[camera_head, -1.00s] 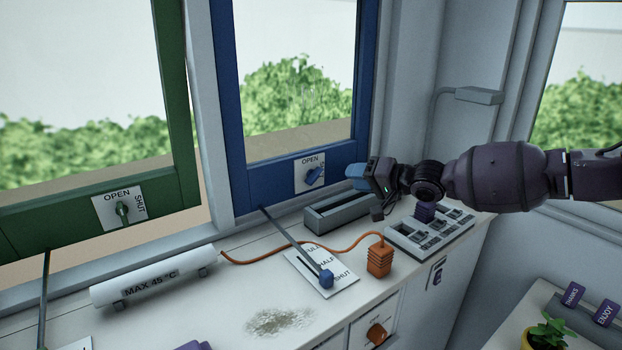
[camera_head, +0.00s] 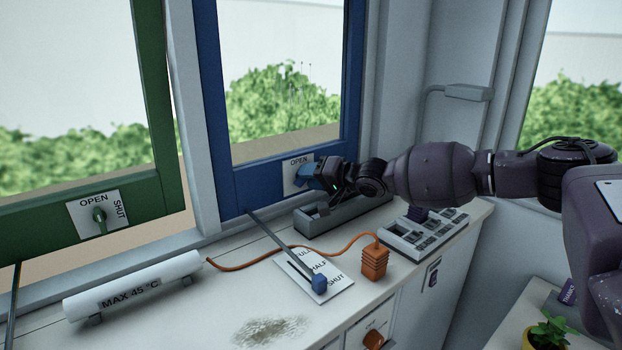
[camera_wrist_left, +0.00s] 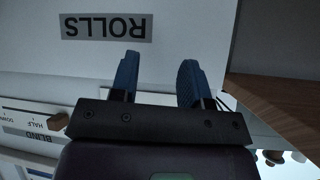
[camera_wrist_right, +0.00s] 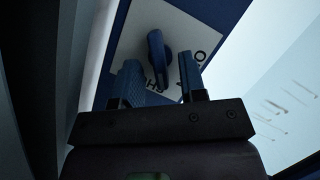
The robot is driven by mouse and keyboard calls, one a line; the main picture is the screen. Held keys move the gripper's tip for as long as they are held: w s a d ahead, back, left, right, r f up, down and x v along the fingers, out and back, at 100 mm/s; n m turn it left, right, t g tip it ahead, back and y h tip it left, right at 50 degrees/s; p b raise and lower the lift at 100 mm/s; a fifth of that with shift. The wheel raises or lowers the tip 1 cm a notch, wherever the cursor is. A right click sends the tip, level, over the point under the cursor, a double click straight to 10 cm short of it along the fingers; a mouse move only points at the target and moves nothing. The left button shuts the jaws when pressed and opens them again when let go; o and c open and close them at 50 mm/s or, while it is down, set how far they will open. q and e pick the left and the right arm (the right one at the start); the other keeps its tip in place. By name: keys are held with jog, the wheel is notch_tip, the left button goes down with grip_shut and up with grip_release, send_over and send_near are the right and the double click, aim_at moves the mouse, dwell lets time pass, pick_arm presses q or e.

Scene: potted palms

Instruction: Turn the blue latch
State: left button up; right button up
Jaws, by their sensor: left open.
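The blue latch (camera_wrist_right: 157,54) is a small blue handle on a white plate marked OPEN and SHUT, on the lower rail of the blue window frame. In the head view its plate (camera_head: 289,180) is partly hidden by my right gripper (camera_head: 316,174). In the right wrist view the fingers of my right gripper (camera_wrist_right: 160,76) are apart, with the latch just beyond and between their tips. I cannot tell whether they touch it. My left gripper (camera_wrist_left: 156,72) shows only in its wrist view, open and empty, facing a pale surface with a ROLLS label.
A green frame with its own latch (camera_head: 99,215) is at left. A blue-knobbed lever (camera_head: 319,283), orange plug (camera_head: 375,263), grey trough (camera_head: 350,213) and switch panel (camera_head: 428,232) sit on the counter below. A white MAX 45 °C tube (camera_head: 135,285) lies at left.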

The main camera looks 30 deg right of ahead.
grip_shut()
pick_arm(q)
notch_tip(320, 180, up, 11)
jog(key=t+p, duration=0.1)
jog(key=p, duration=1.1)
jog(key=shift+w+a+r, duration=0.2)
jog(key=shift+w+a, duration=0.1)
jog(key=shift+a, duration=0.05)
pick_arm(e)
jog(key=shift+s+a+r+n+g+h, duration=0.1)
jog(key=shift+a+n+h, duration=0.05)
jog(key=shift+n+h, duration=0.9)
jog(key=shift+a+r+n+g+h, duration=0.15)
jog(key=shift+n+h, duration=0.55)
jog(key=shift+n, duration=0.8)
jog(key=shift+s+a+f+n+g+h, duration=0.1)
jog(key=shift+a+n+h, duration=0.1)
jog(key=shift+n+h, duration=0.85)
jog(key=shift+n, duration=0.3)
